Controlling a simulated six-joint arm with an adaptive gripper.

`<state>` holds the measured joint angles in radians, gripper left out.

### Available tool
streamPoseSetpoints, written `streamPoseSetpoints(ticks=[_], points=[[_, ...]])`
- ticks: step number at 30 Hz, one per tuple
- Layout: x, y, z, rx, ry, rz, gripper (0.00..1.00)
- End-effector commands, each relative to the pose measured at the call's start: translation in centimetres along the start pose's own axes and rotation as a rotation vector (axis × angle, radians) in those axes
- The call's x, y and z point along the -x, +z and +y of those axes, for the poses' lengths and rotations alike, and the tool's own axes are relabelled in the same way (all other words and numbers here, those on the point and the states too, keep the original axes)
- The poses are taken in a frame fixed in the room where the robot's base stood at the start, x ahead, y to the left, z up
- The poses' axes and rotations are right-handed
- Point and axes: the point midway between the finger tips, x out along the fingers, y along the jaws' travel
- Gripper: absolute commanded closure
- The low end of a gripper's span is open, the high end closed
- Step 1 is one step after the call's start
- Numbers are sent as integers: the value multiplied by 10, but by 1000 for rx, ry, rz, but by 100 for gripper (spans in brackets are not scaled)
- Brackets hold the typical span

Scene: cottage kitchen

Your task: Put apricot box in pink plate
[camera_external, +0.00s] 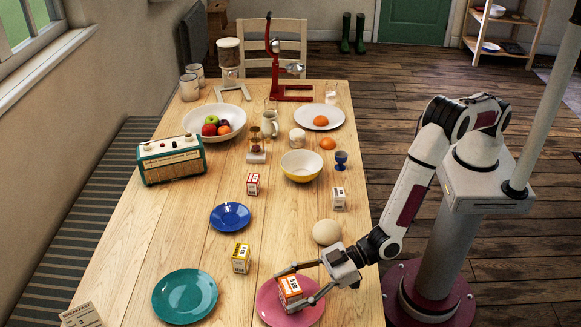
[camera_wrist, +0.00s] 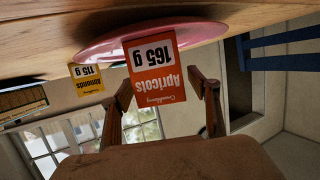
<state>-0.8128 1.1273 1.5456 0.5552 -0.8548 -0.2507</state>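The orange and white apricot box (camera_external: 290,287) stands over the pink plate (camera_external: 268,305) at the front of the table and appears to rest on it. In the wrist view the apricot box (camera_wrist: 157,68) shows upside down, its far end against the pink plate (camera_wrist: 195,33). My gripper (camera_external: 304,285) is low at the plate, with a finger on either side of the box. In the wrist view my gripper (camera_wrist: 165,98) looks open, with a clear gap between the box and the right finger.
A yellow almonds box (camera_external: 241,259), a blue plate (camera_external: 230,217), a teal plate (camera_external: 185,296) and a pale round ball-like item (camera_external: 326,232) are nearby. Bare wood lies left of the pink plate.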

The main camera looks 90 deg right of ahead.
Motion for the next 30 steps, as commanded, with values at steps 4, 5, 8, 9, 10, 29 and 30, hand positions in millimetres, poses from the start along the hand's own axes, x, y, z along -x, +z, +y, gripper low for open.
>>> streamPoseSetpoints(ticks=[4, 5, 8, 9, 10, 29, 30], points=[[0, 0, 0, 0, 0, 0, 39], [0, 0, 0, 0, 0, 0, 39], [0, -2, 0, 0, 0, 0, 39], [1, -3, 0, 0, 0, 1, 39], [1, -4, 0, 0, 0, 1, 39], [50, -3, -1, 1, -1, -1, 39], [54, -3, -1, 2, -1, 0, 39]])
